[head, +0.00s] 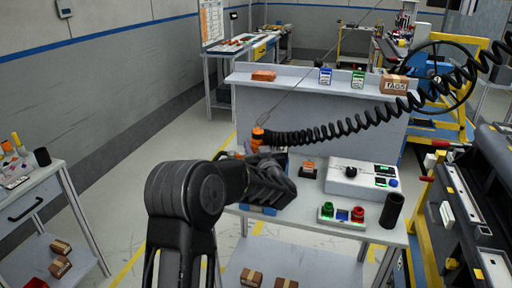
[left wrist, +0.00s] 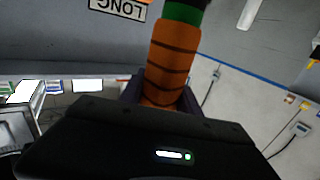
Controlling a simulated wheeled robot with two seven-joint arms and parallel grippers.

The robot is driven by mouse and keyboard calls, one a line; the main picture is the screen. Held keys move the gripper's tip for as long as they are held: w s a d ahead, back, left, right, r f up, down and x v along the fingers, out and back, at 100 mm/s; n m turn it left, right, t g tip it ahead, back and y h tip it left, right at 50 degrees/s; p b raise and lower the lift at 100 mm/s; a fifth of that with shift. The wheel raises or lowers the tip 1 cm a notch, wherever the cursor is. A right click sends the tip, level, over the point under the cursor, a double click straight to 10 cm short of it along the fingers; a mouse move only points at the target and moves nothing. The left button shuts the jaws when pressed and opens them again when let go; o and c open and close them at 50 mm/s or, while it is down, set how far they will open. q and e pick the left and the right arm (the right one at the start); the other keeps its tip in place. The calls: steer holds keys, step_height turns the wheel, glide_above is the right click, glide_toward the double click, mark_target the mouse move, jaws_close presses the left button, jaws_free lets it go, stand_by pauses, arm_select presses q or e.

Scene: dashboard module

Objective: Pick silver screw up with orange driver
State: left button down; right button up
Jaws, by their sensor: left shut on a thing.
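The orange driver (head: 258,134) hangs at the end of a black coiled hose, above the back left of the workbench. In the left wrist view its orange body (left wrist: 172,62) has dark rings and a green band above. My left gripper (head: 252,153) is shut around the driver; dark fingers flank its lower body in the wrist view. The driver's tip is hidden behind my gripper and wrist. I cannot make out the silver screw in either view. My right gripper is not in view.
The workbench (head: 376,228) holds a white control box (head: 360,181), a button panel (head: 341,214), a black cup (head: 391,211) and a small orange-topped block (head: 308,168). A blue bin (head: 263,210) is partly hidden under my wrist. The coiled hose (head: 350,125) crosses above the bench.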

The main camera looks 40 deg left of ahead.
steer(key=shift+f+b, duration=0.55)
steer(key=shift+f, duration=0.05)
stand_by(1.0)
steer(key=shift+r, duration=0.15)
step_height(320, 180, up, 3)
steer(key=p, duration=0.3)
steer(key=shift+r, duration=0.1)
stand_by(0.3)
